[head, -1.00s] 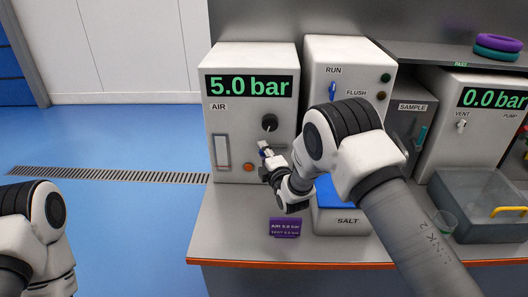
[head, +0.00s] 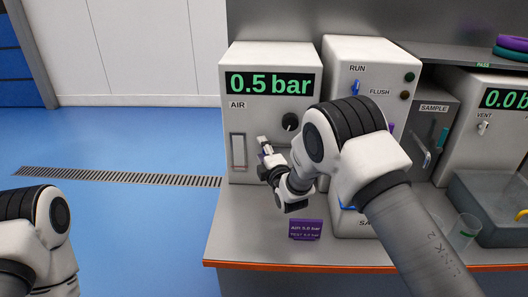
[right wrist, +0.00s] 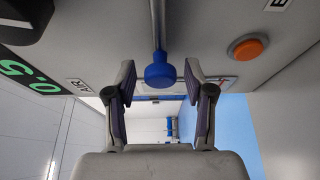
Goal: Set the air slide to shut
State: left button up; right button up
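The white air unit (head: 228,112) has an AIR label, and its display (head: 268,83) reads 0.5 bar. In the right wrist view a blue ball knob (right wrist: 160,75) sits at the end of a metal rod (right wrist: 158,28) by the panel; I take it for the air slide. My right gripper (head: 264,146) is at the panel, below and left of the black dial (head: 290,122). Its two fingers (right wrist: 160,88) are apart, with the knob between their tips and slim gaps visible. Contact is not clear. My left gripper is out of view.
An orange button (right wrist: 247,47) is close to the right finger. A slotted gauge window (head: 239,152) is left of my gripper. A purple sign (head: 305,229) stands on the bench below. The RUN/FLUSH unit (head: 340,65) is at the right. Open blue floor lies left.

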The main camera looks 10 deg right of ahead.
jog(key=shift+s+d, duration=0.25)
jog(key=shift+s, duration=0.05)
jog(key=s+d, duration=0.1)
jog(key=s, duration=1)
jog(key=shift+s, duration=0.2)
